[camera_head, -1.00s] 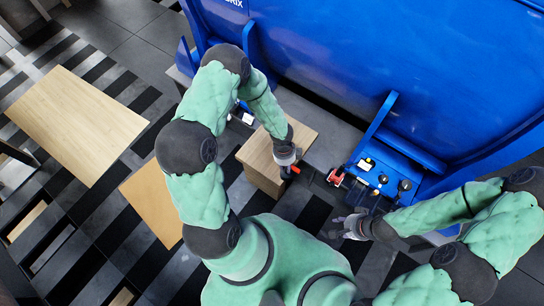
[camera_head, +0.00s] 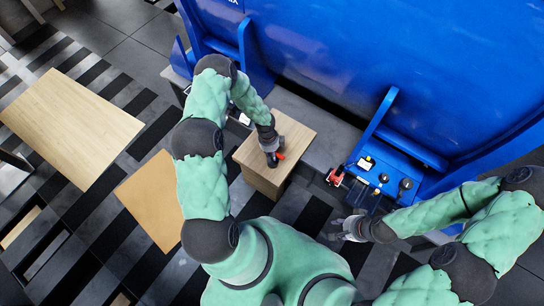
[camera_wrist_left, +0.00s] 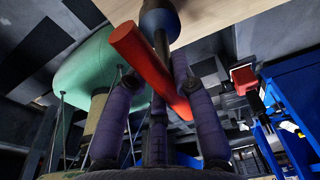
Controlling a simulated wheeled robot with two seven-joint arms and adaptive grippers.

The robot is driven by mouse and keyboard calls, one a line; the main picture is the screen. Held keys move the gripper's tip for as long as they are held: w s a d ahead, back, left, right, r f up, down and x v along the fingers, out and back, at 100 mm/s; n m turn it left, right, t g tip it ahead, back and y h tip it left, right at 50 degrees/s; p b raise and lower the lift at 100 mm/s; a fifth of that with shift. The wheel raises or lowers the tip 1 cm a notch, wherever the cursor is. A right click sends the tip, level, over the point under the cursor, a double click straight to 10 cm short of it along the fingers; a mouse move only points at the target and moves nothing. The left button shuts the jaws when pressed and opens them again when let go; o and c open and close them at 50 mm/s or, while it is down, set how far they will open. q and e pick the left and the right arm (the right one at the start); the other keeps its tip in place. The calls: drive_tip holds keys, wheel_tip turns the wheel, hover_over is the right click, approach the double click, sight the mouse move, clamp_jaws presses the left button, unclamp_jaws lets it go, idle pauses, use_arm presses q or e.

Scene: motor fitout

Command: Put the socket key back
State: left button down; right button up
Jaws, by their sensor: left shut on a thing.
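My left gripper (camera_head: 271,160) is shut on the socket key, which has a red bar handle (camera_head: 281,156) and a dark shaft. In the head view it is over the front part of the small wooden stand's top (camera_head: 290,132). In the left wrist view the red handle (camera_wrist_left: 140,60) lies slantwise between the fingers. The dark socket end (camera_wrist_left: 160,22) points to the wooden surface; I cannot tell whether it touches. My right gripper (camera_head: 338,230) is empty and looks open, low in front of the blue machine.
The blue machine (camera_head: 330,50) fills the back and right. A large wooden table (camera_head: 70,125) and a smaller tan panel (camera_head: 150,200) are at left.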

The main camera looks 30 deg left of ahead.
use_arm(q)
drive_tip(key=shift+f+b, duration=0.3)
drive_tip(key=shift+f, duration=0.75)
drive_tip(key=shift+f, duration=0.15)
drive_tip(key=c, duration=1)
unclamp_jaws()
drive_tip(key=shift+d, duration=0.1)
drive_tip(key=shift+c, duration=0.2)
drive_tip(key=r+p, duration=0.1)
drive_tip(key=r, duration=0.3)
drive_tip(key=a+r+p, duration=0.1)
drive_tip(key=r+p, duration=0.1)
drive_tip(key=r, duration=0.2)
drive_tip(key=r+p, duration=0.2)
drive_tip(key=r, duration=0.2)
drive_tip(key=shift+a, duration=0.3)
drive_tip(key=s+d+r+n+h, duration=0.2)
drive_tip(key=s+d+r+n, duration=0.1)
drive_tip(key=s+d+n, duration=1.3)
drive_tip(key=d+n, duration=0.3)
drive_tip(key=n, duration=0.2)
drive_tip(key=shift+s+d+h, duration=0.3)
drive_tip(key=shift+d, duration=0.1)
